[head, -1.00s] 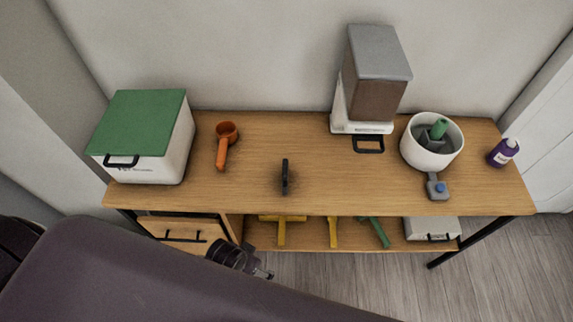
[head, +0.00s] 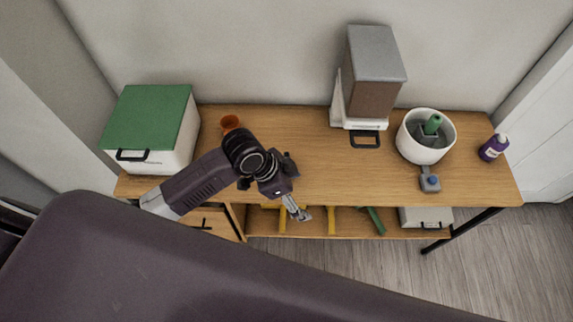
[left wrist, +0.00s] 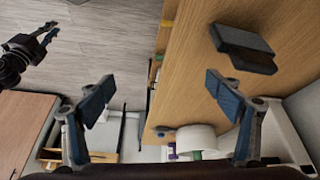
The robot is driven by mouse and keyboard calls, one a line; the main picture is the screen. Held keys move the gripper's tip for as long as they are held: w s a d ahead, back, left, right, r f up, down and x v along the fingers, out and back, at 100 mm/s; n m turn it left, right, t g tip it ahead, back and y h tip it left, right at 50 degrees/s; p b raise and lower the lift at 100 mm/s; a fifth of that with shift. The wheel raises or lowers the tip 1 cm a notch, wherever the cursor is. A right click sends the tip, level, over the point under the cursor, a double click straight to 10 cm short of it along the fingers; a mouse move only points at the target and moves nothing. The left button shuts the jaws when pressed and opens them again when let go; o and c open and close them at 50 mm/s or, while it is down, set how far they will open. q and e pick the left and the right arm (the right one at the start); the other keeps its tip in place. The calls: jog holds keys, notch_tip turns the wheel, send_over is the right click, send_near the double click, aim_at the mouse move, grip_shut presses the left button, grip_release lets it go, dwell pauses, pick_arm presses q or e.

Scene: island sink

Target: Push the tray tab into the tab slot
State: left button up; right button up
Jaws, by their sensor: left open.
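My left gripper (head: 297,210) is at the front edge of the wooden table in the head view. In the left wrist view its two fingers (left wrist: 160,83) are wide apart with nothing between them. A small black two-part block (left wrist: 243,47) stands on the tabletop, beyond the right finger and apart from it; in the head view my left arm hides it. A white-based machine (head: 359,124) stands at the back, with a flat black loop handle (head: 366,141) in front. I cannot tell which part is the tray tab or the slot.
A white bowl (head: 425,149), a grey tool (head: 429,182) and a purple bottle (head: 493,149) are at the right. The table's middle right is fairly clear.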

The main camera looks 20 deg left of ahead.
pick_arm(q)
jog(key=w+a+r+m+g, duration=0.1)
jog(key=w+a+r+m, duration=0.3)
jog(key=w+a, duration=0.55)
jog(key=shift+n+y, duration=0.3)
jog(key=shift+n, duration=0.3)
jog(key=p+x, duration=0.1)
jog(key=x, duration=0.1)
jog(key=p+x, duration=0.1)
jog(key=x, duration=0.1)
jog(key=p+x, duration=0.1)
jog(key=x, duration=0.1)
jog(key=shift+s+d+f, duration=0.25)
jog(key=shift+d+f, duration=0.05)
jog(key=shift+d, duration=0.1)
jog(key=shift+c, duration=0.3)
jog(key=c, duration=1)
